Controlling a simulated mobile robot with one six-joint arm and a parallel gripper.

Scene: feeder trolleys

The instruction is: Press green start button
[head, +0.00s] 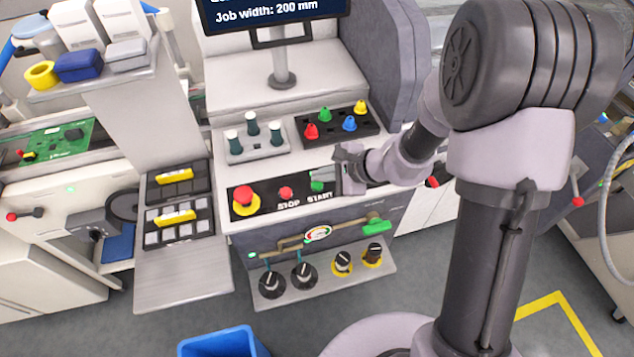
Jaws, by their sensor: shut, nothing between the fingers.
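The green start button (317,186) sits at the right end of a black control panel (266,205), above the white label START. My gripper (325,178) is shut and empty, with its fingertips at the green button. The fingers partly cover the button, and I cannot tell whether they touch it or hover just over it. A smaller red button (286,193) above the label STOP is to the left. A large red emergency button (243,196) on a yellow base is at the panel's left end.
A monitor (275,12) stands at the back. Below are a gauge (317,234), a green valve handle (376,226) and several knobs. A blue bin (222,343) is on the floor.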

